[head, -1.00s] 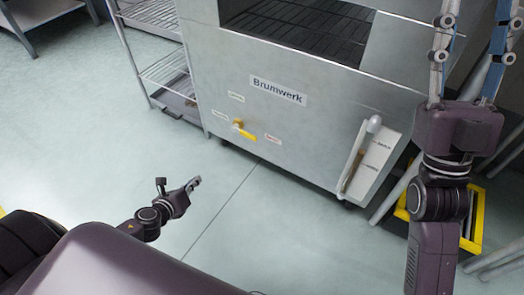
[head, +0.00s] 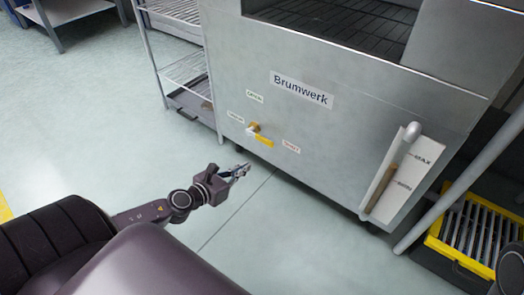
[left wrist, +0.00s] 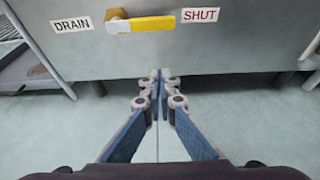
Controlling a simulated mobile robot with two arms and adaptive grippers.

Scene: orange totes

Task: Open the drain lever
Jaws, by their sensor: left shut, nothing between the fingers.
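The drain lever has a yellow handle (head: 264,141) on a brass-coloured valve on the front of the grey machine. In the left wrist view the yellow handle (left wrist: 168,23) lies level, pointing right from its pivot toward the SHUT label (left wrist: 200,15). The DRAIN label (left wrist: 72,25) is to the left of the valve. My left gripper (head: 242,170) is shut and empty, below the lever and apart from it. In the left wrist view its fingertips (left wrist: 160,75) are together, under the handle. My right gripper is out of view.
The grey Brumwerk machine (head: 330,135) has a gauge panel (head: 410,180) with a slanted pipe at its right. A wire shelf (head: 182,70) stands to the left. A yellow-rimmed grate (head: 440,245) is at the lower right. The floor left of my arm is clear.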

